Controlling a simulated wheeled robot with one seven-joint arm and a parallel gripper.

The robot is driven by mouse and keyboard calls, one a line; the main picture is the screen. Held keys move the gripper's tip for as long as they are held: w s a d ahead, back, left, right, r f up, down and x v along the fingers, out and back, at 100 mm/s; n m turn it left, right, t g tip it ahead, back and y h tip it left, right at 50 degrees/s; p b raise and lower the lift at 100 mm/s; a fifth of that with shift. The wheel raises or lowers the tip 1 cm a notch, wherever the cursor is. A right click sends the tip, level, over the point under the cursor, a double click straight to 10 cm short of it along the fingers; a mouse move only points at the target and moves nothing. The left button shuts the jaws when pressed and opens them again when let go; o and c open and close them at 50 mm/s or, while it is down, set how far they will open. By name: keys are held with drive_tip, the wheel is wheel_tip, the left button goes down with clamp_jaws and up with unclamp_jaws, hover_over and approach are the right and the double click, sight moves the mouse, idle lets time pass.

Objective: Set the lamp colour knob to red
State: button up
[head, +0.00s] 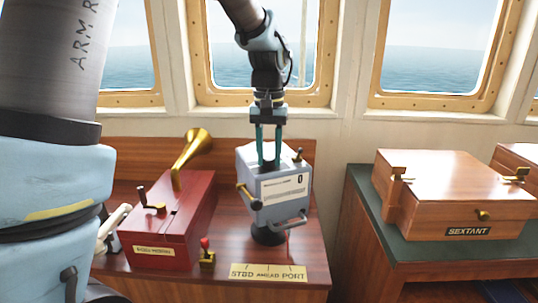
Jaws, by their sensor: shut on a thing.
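A grey box-shaped device (262,205), which looks like the lamp, stands on a dark round foot on the wooden console in the head view. Its front has a white label with a 0, and handles stick out at its sides and below. My gripper (269,163) points straight down from above, its two teal fingers at the box's top face. The fingers are shut on a small dark part there, apparently the colour knob, mostly hidden between the fingertips. The knob's setting and any colour marks cannot be read.
A red box with a brass horn (190,150) stands close to the left. A small red-tipped lever (206,252) and a brass STBD/PORT plate (268,272) are in front. A wooden SEXTANT box (455,190) sits on a separate cabinet at the right. Windows are behind.

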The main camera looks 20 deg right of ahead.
sight(269, 158)
clamp_jaws()
drive_tip(key=m+p, duration=0.1)
drive_tip(key=m, duration=0.4)
drive_tip(key=shift+r+m, duration=0.1)
drive_tip(key=shift+m, duration=0.2)
drive_tip(key=m+p, duration=0.1)
drive_tip(key=m, duration=0.5)
drive_tip(key=shift+p, duration=0.3)
idle(0.3)
drive_tip(key=o, duration=0.7)
unclamp_jaws()
drive_tip(key=shift+o, duration=0.2)
wheel_tip(269, 158, up, 11)
drive_tip(key=b, duration=0.2)
